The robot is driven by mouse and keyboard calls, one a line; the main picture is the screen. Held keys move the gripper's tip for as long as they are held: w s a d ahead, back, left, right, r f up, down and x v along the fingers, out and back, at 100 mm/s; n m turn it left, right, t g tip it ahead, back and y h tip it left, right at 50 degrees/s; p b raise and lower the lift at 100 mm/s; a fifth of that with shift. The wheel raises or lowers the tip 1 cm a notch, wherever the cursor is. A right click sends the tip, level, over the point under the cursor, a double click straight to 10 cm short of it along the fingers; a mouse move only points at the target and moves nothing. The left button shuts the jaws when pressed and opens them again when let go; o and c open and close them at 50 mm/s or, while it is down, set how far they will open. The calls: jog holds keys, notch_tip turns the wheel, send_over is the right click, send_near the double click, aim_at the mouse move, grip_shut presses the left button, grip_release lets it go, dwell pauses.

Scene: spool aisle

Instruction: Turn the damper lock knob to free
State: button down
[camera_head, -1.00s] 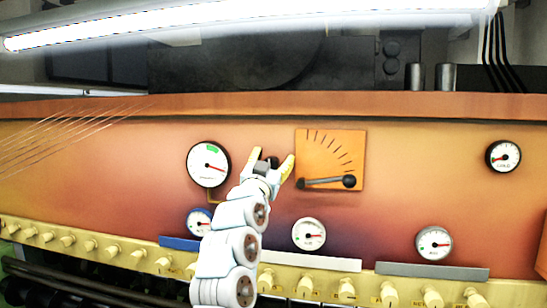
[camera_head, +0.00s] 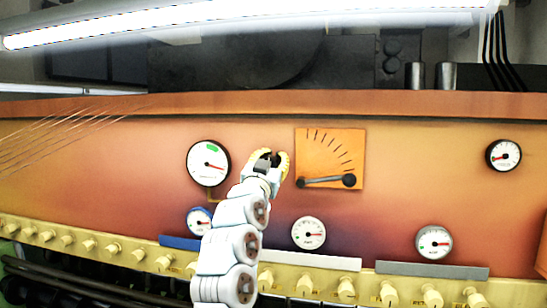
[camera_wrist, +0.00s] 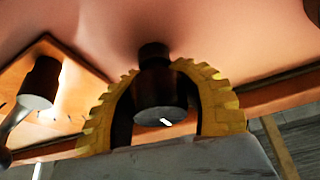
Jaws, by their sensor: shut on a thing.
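The damper lock knob (camera_wrist: 158,92) is a dark round knob standing out from the orange panel in the wrist view. My gripper (camera_wrist: 160,105) has its yellow ribbed fingers closed on both sides of it. In the head view my gripper (camera_head: 269,160) is at the panel, just left of the orange scale plate (camera_head: 330,140), and the knob is mostly hidden between the fingers. Any marks around the knob cannot be made out.
A large round gauge (camera_head: 208,164) is close to the left of my gripper. Smaller gauges (camera_head: 308,233) sit below on the panel. A row of cream knobs (camera_head: 346,287) runs along the lower ledge. The panel right of the plate is mostly clear.

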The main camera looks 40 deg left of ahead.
jog(key=shift+b, duration=0.35)
jog(key=m+h, duration=0.2)
jog(key=m, duration=0.2)
jog(key=m+h+b, duration=0.1)
jog(key=m, duration=0.3)
jog(key=d+m+h+b, duration=0.1)
jog(key=m+h, duration=0.1)
jog(key=m, duration=0.2)
jog(key=shift+r+g+h, duration=0.15)
jog(key=shift+g+h, duration=0.15)
jog(key=shift+w+f+m+g+h+p, duration=0.1)
jog(key=shift+f+m+g+h+p, duration=0.35)
jog(key=shift+m, duration=1.05)
jog(key=shift+s+r+m+g+p, duration=0.1)
jog(key=shift+m+g+p, duration=0.45)
jog(key=shift+m+p, duration=0.7)
jog(key=shift+w+f+m+g+h+p, duration=0.1)
jog(key=shift+f+m+g+h+p, duration=0.25)
jog(key=shift+m, duration=1.4)
